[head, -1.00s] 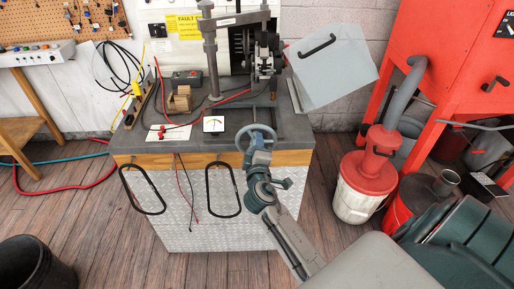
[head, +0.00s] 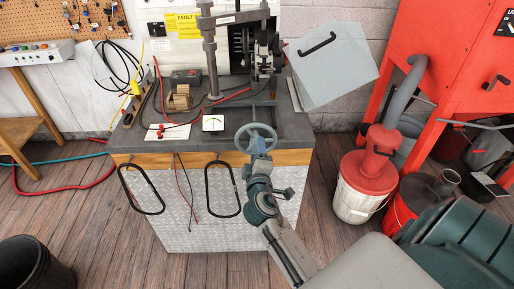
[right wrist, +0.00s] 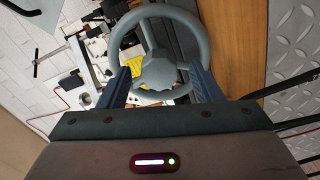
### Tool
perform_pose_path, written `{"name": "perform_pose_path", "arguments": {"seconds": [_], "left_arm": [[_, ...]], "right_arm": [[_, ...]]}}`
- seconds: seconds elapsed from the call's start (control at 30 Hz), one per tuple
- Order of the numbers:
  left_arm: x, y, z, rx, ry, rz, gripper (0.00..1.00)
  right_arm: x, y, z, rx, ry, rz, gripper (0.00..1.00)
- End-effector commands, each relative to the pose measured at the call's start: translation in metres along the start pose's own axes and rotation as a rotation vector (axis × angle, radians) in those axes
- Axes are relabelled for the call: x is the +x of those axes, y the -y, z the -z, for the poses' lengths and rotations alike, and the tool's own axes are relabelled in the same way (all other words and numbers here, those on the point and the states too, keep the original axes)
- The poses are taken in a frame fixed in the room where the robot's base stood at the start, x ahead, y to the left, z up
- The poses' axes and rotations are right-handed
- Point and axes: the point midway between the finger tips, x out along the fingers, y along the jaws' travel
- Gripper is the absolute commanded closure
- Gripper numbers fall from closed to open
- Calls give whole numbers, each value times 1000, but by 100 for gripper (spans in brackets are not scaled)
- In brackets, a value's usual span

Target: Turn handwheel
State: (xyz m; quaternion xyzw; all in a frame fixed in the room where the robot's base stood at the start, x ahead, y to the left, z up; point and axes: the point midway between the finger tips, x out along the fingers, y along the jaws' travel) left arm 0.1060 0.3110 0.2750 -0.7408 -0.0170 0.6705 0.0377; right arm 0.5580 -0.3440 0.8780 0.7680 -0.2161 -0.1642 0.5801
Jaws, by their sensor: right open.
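The handwheel (head: 256,129) is a grey spoked wheel at the front edge of the workbench in the head view. It also shows in the right wrist view (right wrist: 118,28), with its rim, spokes and central hub facing the camera. My right gripper (head: 258,148) is at the near side of the wheel. In the right wrist view my right gripper (right wrist: 161,72) is open, its two blue fingers spread on either side of the hub. I cannot tell whether the fingers touch the wheel. My left gripper is not in view.
The workbench (head: 296,133) carries a small meter (head: 213,123) left of the wheel and a grey press stand (head: 211,65) behind. Black loop handles (head: 240,190) and cables hang on its front. A red-lidded bucket (head: 365,185) stands on the floor to the right.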

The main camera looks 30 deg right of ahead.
Motion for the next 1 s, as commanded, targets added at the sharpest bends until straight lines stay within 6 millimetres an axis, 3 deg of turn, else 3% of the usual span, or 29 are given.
{"name": "perform_pose_path", "arguments": {"seconds": [0.03,0.2,0.4,1.0], "left_arm": [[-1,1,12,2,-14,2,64],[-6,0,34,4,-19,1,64],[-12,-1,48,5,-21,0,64],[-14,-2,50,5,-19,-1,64]], "right_arm": [[-13,4,-1,3,2,3,41],[-47,3,-1,4,3,3,41],[-67,2,-1,1,2,2,41],[-71,0,0,0,1,1,41]]}}
